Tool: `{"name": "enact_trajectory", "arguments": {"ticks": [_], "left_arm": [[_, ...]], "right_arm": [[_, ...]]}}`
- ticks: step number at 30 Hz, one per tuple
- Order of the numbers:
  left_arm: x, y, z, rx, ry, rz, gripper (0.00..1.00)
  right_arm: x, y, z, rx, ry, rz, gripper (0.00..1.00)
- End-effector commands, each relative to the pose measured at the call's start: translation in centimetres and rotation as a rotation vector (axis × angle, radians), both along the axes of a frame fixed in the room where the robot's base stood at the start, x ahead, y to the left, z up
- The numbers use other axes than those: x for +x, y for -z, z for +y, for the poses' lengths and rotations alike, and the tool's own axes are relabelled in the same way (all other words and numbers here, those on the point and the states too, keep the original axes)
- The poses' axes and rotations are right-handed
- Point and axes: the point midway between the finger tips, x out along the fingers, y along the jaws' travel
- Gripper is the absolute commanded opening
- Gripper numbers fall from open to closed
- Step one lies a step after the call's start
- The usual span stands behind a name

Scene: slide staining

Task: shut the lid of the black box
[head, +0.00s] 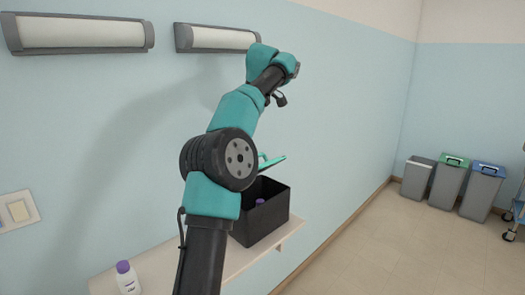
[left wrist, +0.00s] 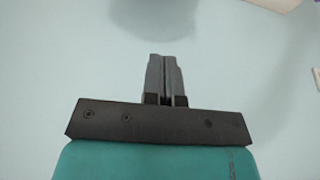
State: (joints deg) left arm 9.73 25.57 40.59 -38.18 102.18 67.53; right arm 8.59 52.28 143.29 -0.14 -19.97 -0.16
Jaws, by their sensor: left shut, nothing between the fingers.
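The black box (head: 262,222) stands on the wall shelf, behind my left arm in the head view. Its top is open, and a purple-capped item (head: 260,202) shows inside. A teal lid (head: 271,162) is raised and tilted at the back of the box, partly hidden by my arm. My left gripper (left wrist: 164,78) is shut and empty in the left wrist view, facing the pale blue wall. In the head view my left arm reaches up, with its wrist well above the box and lid, apart from both; the fingers are hard to make out there. My right gripper is not in view.
A white bottle with a purple cap (head: 127,277) stands on the shelf (head: 104,285), left of my arm. Two wall lamps (head: 80,33) hang above. Several bins (head: 447,183) stand on the floor at the far right. The floor between is clear.

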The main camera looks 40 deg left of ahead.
Motion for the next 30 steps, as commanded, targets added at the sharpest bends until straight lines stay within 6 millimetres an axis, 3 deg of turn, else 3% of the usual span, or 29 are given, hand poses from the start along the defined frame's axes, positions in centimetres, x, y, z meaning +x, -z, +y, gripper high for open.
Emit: {"name": "enact_trajectory", "arguments": {"ticks": [14, 23, 30], "left_arm": [[0.1, 1.0, 0.3, 0.002, 0.005, 0.002, 0.00], [0.1, 4.2, 1.4, 0.001, 0.004, 0.002, 0.00], [0.1, 8.0, 2.6, 0.001, 0.004, 0.003, 0.00]], "right_arm": [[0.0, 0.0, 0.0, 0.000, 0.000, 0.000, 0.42], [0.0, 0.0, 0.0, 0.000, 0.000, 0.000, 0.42], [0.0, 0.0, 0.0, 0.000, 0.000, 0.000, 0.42]]}}
